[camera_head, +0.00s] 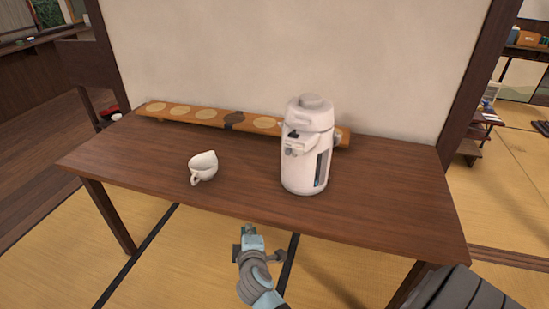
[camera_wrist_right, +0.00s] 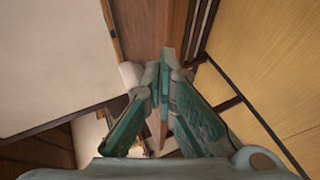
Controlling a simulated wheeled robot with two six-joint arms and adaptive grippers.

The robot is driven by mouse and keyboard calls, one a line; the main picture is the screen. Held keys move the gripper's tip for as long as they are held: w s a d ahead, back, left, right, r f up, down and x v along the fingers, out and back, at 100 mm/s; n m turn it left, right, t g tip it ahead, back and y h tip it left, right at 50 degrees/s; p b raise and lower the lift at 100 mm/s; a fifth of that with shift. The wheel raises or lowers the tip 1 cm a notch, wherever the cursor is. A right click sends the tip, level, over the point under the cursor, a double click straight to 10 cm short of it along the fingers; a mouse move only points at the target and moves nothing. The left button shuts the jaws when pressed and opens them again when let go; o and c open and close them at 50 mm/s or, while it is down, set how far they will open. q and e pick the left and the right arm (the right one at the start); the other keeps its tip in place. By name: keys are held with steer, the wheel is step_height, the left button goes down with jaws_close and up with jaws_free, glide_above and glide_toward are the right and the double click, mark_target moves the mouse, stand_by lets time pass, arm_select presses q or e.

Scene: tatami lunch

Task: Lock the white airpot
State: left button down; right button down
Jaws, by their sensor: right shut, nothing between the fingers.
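The white airpot (camera_head: 305,165) stands upright on the brown wooden table (camera_head: 130,170), right of the table's middle. It has a round lid on top, a small dark piece and a short spout on its upper front, and a dark vertical window low on its right side. I cannot tell its lock state. My right gripper (camera_head: 251,236) is shut and empty in front of the table's near edge, apart from the airpot. Its closed fingers also show in the right wrist view (camera_wrist_right: 165,65). My left gripper is not in view.
A long low wooden board with round pale discs (camera_head: 182,113) lies along the back, partly behind the airpot. A wall (camera_head: 290,60) rises behind the table. The table's right side is clear.

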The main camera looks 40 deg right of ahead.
mark_target(288, 152)
steer(key=d+r+t+h, duration=0.1)
steer(key=d+r+h, duration=0.1)
steer(key=r, duration=0.7)
steer(key=d+r+h, duration=0.2)
steer(key=r+h, duration=0.1)
steer(key=r, duration=0.7)
steer(key=shift+t, duration=0.4)
steer(key=shift+w, duration=0.15)
steer(key=w+d, duration=0.3)
steer(key=d, duration=0.5)
steer(key=shift+w+d+b, duration=0.3)
steer(key=shift+w+d, duration=0.05)
steer(key=shift+w, duration=0.05)
steer(key=shift+f, duration=0.1)
steer(key=shift+a, duration=0.1)
